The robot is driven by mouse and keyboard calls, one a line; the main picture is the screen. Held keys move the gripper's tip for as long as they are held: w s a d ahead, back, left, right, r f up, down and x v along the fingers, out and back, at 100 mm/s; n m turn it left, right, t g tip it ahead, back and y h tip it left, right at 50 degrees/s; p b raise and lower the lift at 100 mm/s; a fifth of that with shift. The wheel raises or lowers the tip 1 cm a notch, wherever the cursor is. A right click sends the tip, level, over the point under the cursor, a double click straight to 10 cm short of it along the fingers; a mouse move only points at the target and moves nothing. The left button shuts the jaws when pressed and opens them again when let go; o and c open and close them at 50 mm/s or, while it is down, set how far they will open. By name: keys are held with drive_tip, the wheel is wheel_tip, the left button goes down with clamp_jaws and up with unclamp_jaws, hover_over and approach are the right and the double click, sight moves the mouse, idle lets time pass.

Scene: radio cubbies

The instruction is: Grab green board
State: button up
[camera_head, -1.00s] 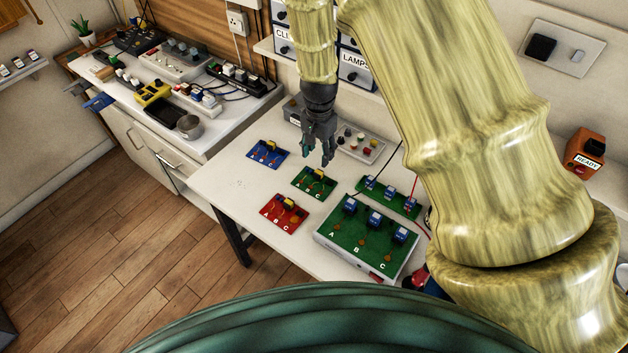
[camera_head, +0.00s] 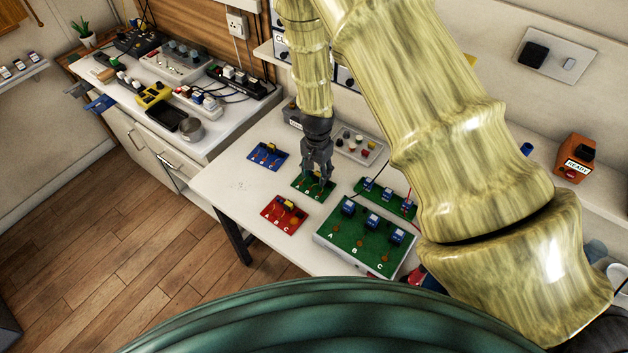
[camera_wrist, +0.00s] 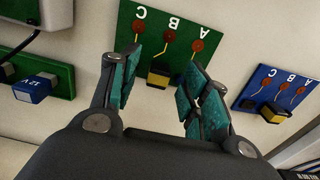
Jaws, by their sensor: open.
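The small green board (camera_head: 306,188) lies flat on the white table, with letters, reddish round contacts and a yellow-black part on it. My gripper (camera_head: 317,176) is directly over it in the head view and hides part of it. In the wrist view the green board (camera_wrist: 167,35) shows upside down, with its yellow-black part between my two fingers. My gripper (camera_wrist: 158,92) is open there, and its teal finger pads stand apart with nothing held. I cannot tell whether the fingertips touch the board.
A blue board (camera_head: 267,156) lies behind left and a red board (camera_head: 284,214) in front left. A larger green panel (camera_head: 358,238) on a white box and a green strip with blue blocks (camera_head: 385,197) stand to the right. A grey box with knobs (camera_head: 358,146) is behind.

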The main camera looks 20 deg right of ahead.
drive_tip(key=shift+f, duration=0.9)
clamp_jaws()
drive_tip(key=shift+r, duration=0.1)
